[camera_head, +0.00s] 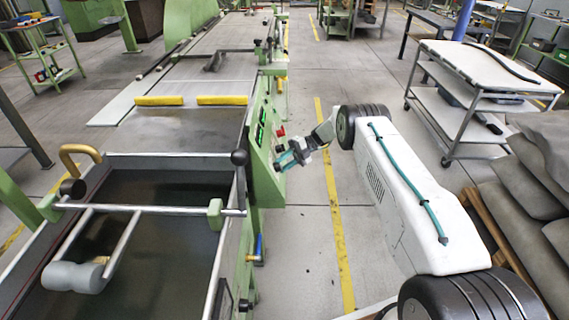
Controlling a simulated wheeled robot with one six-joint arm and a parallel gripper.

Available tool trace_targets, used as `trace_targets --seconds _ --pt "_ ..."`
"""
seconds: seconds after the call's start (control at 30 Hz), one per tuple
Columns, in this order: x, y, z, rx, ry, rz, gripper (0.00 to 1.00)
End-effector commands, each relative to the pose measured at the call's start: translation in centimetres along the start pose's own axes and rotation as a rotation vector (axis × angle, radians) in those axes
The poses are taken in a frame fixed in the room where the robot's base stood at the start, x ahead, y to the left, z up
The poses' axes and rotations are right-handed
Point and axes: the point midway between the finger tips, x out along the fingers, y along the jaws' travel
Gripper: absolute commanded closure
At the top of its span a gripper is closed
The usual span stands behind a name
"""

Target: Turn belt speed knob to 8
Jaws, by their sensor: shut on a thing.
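The green control panel (259,160) stands on the right side of the long machine, with green-lit displays (261,128) and a red part (281,132) on its face. My gripper (284,161) is at the panel's right-hand face, with teal fingers pointing left towards it. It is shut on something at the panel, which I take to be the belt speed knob. The knob is hidden behind the fingers, and its pointer and scale cannot be read from here. My white arm reaches in from the lower right.
A white wheeled cart (483,68) stands at the upper right, and grey sacks (525,215) are stacked on a pallet at the right. The floor beside the yellow line (336,220) is clear.

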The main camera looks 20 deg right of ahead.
Motion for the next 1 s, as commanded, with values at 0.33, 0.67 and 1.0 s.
trace_targets --seconds 0.33,0.67,1.0 --pt "0.0 0.1 0.1 -0.002 -0.003 -0.001 0.45" --pt "-2.6 -0.1 0.1 -0.004 -0.005 -0.001 0.45" --pt "-6.9 0.0 0.2 -0.004 -0.004 -0.001 0.45"
